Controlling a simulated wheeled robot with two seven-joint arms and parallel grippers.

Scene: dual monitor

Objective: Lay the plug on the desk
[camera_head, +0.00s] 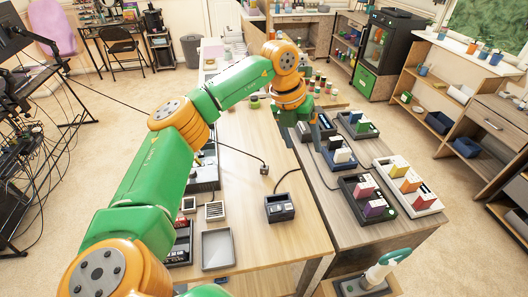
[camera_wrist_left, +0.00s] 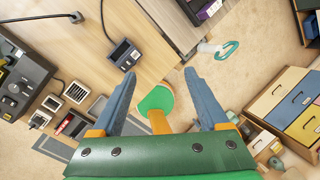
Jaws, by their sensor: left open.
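The plug (camera_head: 264,170) is a small dark piece at the end of a black cable. It is on the light wooden desk (camera_head: 250,143), apart from the gripper. It also shows at the upper left of the left wrist view (camera_wrist_left: 76,17), with the cable coming in from the left. My left gripper (camera_head: 313,132) is beyond and to the right of the plug in the head view, partly hidden by its arm. In the left wrist view its blue-grey fingers (camera_wrist_left: 160,76) are spread, with nothing gripped between them. The right gripper is not seen.
A dark box with a cable (camera_head: 279,207) stands on the desk near the plug. Grey trays (camera_head: 217,249) and small devices lie at the front left. The side table on the right holds several trays of coloured blocks (camera_head: 367,196). Bare desk surrounds the plug.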

